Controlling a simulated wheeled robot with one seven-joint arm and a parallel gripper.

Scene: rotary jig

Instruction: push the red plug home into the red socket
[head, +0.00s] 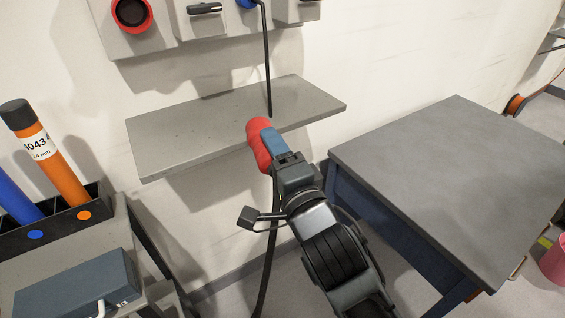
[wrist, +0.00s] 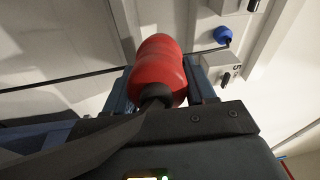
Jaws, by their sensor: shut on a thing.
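The red plug (head: 258,147) is held in my gripper (head: 272,143), in front of the grey shelf's front edge in the head view. In the wrist view the red plug (wrist: 158,68) sits between the two fingers of my gripper (wrist: 160,88), with a dark cable at its near end. My gripper is shut on it. The red socket (head: 131,13) is a red ring with a dark opening on the wall panel at the top left of the head view. The plug is apart from the socket, below and to the right of it. The plug's front end is hidden in the wrist view.
A grey shelf (head: 185,139) juts from the wall below the panel. A black cable (head: 267,60) hangs from a blue plug (head: 246,3). A grey table (head: 455,175) stands right. A cart with a dark rack (head: 62,228) of tubes stands left.

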